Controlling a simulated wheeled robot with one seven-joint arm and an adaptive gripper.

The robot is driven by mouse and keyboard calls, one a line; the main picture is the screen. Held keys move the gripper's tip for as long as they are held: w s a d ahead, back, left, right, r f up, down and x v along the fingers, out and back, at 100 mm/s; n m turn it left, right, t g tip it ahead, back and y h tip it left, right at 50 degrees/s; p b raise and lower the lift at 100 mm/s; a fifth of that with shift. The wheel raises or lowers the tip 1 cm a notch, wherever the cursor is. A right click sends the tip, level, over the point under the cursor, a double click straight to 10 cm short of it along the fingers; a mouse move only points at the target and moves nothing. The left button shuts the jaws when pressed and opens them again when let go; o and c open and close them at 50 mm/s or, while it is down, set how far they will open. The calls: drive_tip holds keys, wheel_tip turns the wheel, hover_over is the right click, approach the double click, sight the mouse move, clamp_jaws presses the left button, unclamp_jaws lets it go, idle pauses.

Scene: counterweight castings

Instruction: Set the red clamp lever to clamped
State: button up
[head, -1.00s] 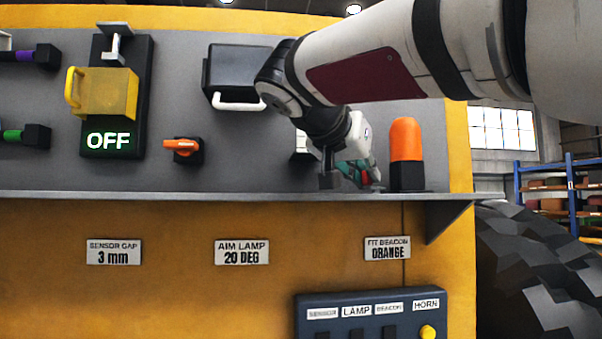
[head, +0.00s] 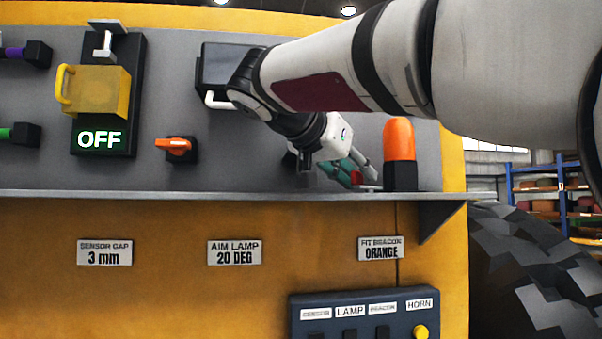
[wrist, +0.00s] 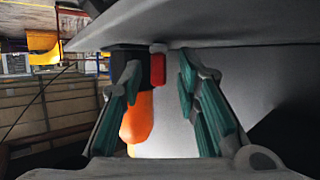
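The red clamp lever (head: 357,178) shows as a small red piece on the ledge, just left of the orange beacon's black base (head: 401,177). In the wrist view the red lever (wrist: 158,69) lies beyond and between my fingertips, beside the black base. My gripper (head: 363,172) is at the lever, its teal-padded fingers apart. In the wrist view my gripper (wrist: 158,72) is open with nothing held; contact with the lever cannot be told. Fingers hide part of the lever in the head view, so its set position is unclear.
The orange beacon (head: 399,139) stands close by my fingers and shows in the wrist view (wrist: 137,118). The grey ledge (head: 230,194) runs under the lever. An orange knob (head: 174,146) and a yellow-handled box (head: 95,90) over an OFF sign sit further left. A button panel (head: 365,312) is below.

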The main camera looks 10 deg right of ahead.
drive_tip(key=v, duration=1.2)
idle(0.6)
